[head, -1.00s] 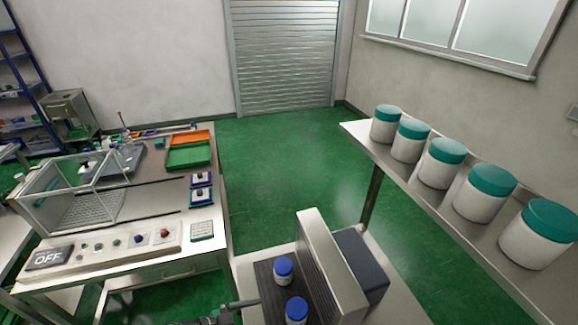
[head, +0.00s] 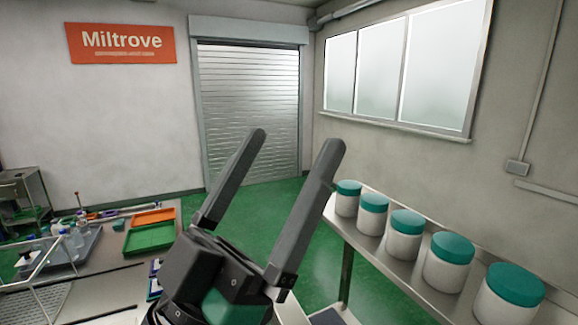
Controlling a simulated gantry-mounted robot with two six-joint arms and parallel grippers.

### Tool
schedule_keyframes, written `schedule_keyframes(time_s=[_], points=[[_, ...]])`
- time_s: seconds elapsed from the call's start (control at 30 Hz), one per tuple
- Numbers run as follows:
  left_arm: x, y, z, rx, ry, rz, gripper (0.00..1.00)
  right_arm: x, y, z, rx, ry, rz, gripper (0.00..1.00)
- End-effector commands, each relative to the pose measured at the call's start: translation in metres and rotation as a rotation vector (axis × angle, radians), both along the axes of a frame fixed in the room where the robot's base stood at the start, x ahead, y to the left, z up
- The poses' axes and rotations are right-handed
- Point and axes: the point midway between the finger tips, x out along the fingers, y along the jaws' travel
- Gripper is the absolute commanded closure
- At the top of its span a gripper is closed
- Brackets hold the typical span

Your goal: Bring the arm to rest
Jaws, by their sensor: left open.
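My left gripper (head: 287,148) is large in the middle of the head view. Its two dark fingers point up and stand well apart, with nothing between them. Behind the fingers I see the roller shutter and the green floor. My right gripper is not in view.
On the right, a metal shelf (head: 352,237) holds a row of white jars with teal lids, the nearest jar (head: 508,297) at the lower right. At left, a bench carries a green tray (head: 150,237), an orange tray (head: 154,216) and a clear-walled box. Green floor lies open behind.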

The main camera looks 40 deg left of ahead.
Motion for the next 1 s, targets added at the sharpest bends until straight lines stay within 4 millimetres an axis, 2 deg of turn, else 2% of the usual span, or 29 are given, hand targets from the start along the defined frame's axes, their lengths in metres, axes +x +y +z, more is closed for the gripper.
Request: schedule_keyframes(time_s=[0.03,0.1,0.37,0.47,0.57,0.7,0.8,0.9,1.0], points=[[-0.003,-0.01,0.003,0.021,0.004,-0.024,0.0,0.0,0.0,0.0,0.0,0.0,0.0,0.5],[-0.004,-0.016,0.004,0.036,0.01,-0.036,0.0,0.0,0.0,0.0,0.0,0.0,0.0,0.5],[-0.002,-0.015,0.008,0.035,0.013,-0.034,0.0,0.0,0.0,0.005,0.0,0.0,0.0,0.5],[-0.002,-0.014,0.029,0.034,0.013,-0.033,0.0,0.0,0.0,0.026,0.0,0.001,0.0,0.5],[-0.002,-0.014,0.066,0.033,0.013,-0.033,0.0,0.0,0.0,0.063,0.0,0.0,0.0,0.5],[-0.002,-0.014,0.125,0.034,0.013,-0.032,0.0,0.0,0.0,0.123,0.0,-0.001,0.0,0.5],[-0.002,-0.014,0.154,0.033,0.013,-0.033,0.0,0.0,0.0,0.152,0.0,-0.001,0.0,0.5],[-0.002,-0.014,0.162,0.033,0.013,-0.032,0.0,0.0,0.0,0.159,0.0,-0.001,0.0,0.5],[-0.002,-0.014,0.157,0.033,0.014,-0.032,0.0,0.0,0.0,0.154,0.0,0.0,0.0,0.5]])
